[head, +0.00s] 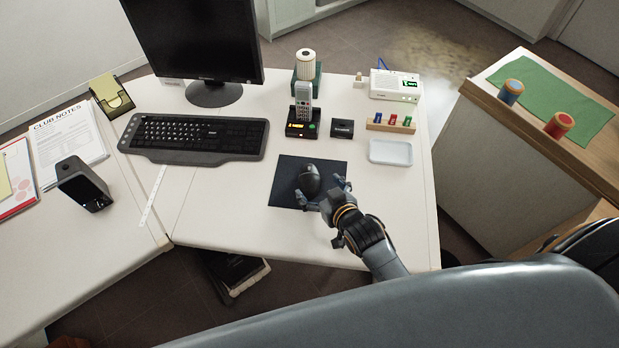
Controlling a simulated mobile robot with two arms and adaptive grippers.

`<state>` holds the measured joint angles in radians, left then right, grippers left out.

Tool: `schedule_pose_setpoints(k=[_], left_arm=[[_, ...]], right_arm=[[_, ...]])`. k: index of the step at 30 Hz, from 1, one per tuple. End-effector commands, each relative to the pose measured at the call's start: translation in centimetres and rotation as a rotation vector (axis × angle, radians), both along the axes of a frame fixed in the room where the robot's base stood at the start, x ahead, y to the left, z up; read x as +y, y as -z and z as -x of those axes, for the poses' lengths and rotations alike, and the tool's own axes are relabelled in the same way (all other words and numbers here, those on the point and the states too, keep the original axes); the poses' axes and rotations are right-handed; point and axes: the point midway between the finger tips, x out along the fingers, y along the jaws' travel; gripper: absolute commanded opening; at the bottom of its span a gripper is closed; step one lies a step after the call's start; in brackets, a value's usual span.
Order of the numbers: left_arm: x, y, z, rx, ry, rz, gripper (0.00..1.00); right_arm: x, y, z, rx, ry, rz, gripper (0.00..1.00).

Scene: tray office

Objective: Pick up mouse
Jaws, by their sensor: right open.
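The black mouse (309,179) lies on a dark blue mouse pad (285,194) at the middle of the white desk. My right gripper (325,190) is open at the near right side of the mouse. One finger is near the mouse's near left side and the other is to its right, over the pad's right edge. I cannot tell whether either finger touches the mouse. My left gripper is not in view.
A keyboard (195,135) and monitor (195,45) are left of the pad. A phone in its dock (302,122), a small black box (342,128) and an empty pale tray (390,152) stand behind it. A grey chair back (450,305) is in front of the desk.

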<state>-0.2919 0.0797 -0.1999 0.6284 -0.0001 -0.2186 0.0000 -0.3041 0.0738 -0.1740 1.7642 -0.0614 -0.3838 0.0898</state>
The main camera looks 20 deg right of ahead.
Motion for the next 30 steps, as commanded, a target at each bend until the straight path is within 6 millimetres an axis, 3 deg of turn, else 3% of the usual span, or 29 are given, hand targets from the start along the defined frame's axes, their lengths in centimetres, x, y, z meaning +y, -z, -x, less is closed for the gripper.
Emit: schedule_pose_setpoints(k=[7,17,25,30], left_arm=[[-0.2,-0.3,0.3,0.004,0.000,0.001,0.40],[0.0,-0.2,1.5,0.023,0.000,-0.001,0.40],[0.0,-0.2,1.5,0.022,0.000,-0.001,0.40],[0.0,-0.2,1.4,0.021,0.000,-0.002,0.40]], right_arm=[[0.7,1.3,-3.0,-0.001,0.000,0.001,0.89],[0.8,1.5,-3.4,-0.001,-0.001,0.000,0.87],[0.8,1.5,-3.4,-0.001,0.000,0.001,0.32],[0.7,1.5,-3.4,-0.001,0.000,0.001,0.29]])
